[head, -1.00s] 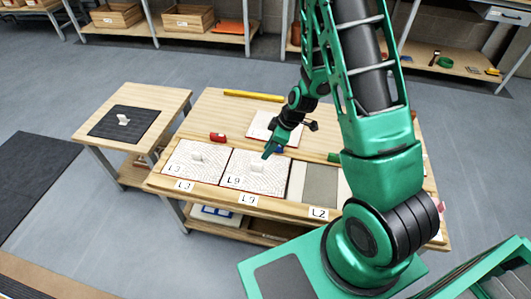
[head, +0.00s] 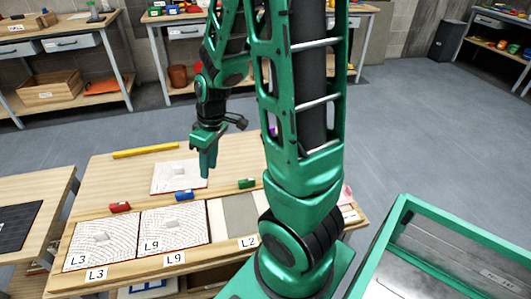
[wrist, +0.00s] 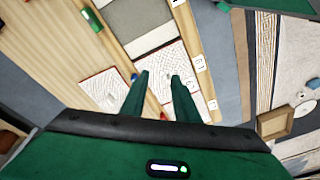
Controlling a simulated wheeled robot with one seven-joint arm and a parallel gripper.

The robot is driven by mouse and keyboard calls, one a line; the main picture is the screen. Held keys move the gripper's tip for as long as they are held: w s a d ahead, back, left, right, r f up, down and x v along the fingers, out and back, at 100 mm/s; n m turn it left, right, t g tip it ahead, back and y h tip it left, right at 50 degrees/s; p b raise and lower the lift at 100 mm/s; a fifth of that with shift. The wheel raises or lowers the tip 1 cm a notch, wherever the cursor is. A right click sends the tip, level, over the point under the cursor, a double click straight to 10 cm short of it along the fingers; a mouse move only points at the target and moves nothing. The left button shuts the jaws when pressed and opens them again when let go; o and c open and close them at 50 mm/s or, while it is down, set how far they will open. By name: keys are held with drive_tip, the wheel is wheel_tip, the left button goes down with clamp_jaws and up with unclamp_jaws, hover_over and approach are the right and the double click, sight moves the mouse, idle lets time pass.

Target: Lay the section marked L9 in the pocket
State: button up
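The white patterned section marked L9 (head: 172,232), with a small pale knob on top, lies on the bench behind the L9 label (head: 174,258), right of the L3 section. It seems flat in its pocket; whether it is fully flush I cannot tell. In the wrist view a white patterned section (wrist: 158,66), likely L9, shows behind and between my fingers. My gripper (head: 207,173) is above the bench, behind and right of L9, clear of it. In the wrist view my gripper's fingers (wrist: 160,77) are apart, with nothing held.
The L3 section (head: 92,253) lies left of L9. Right of it is a bare grey bed (head: 241,213) near the L2 label (head: 249,242). Another white section (head: 170,183) lies behind. Red (head: 119,207), blue (head: 184,195) and green (head: 247,183) blocks and a yellow bar (head: 146,151) lie on the bench.

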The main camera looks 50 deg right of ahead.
drive_tip(key=s+d+r+m, duration=0.2)
drive_tip(key=s+r+m, duration=0.3)
drive_tip(key=s, duration=0.4)
drive_tip(key=s+d+r+m+g+h, duration=0.1)
drive_tip(key=s+r+m, duration=0.4)
drive_tip(key=s, duration=0.5)
drive_tip(key=shift+d+r, duration=0.75)
drive_tip(key=shift+r, duration=0.2)
drive_tip(key=shift+w+f+g, duration=0.25)
drive_tip(key=shift+w+g, duration=0.05)
drive_tip(key=shift+w, duration=0.25)
drive_tip(key=shift+o, duration=0.4)
